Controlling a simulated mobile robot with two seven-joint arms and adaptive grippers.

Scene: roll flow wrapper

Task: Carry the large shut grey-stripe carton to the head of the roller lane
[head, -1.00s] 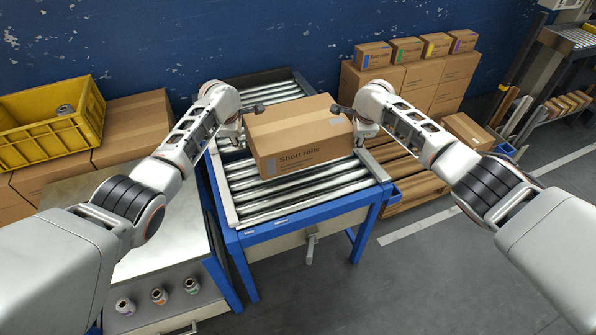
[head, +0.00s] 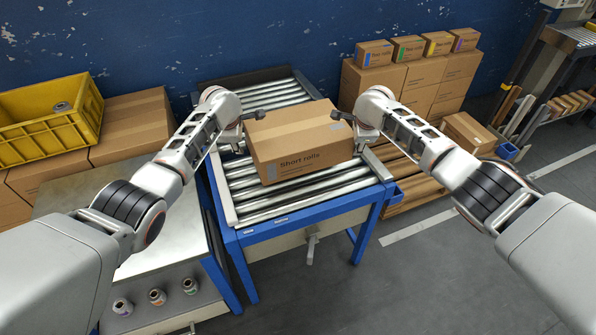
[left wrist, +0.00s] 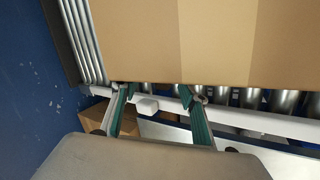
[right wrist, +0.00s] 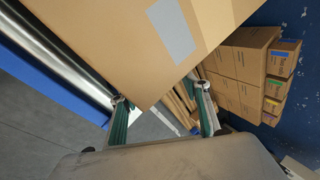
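The large shut carton (head: 300,140) is brown, printed "Short rolls", with a grey mark on its front and a grey patch at its right end. It sits over the rollers of the lane (head: 290,188), near the lane's front end. It fills the upper part of the left wrist view (left wrist: 210,40) and the right wrist view (right wrist: 130,45). My left gripper (head: 246,128) is at its left end and my right gripper (head: 352,126) at its right end. Both have their fingers spread, with nothing between them. I cannot tell whether the fingertips touch the carton, or whether its underside rests on the rollers.
A steel-topped bench (head: 165,225) with several small rolls below stands left of the lane. A yellow crate (head: 45,140) sits on cartons behind it. Stacked cartons (head: 400,80) stand at the back right. Grey floor is clear in front right.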

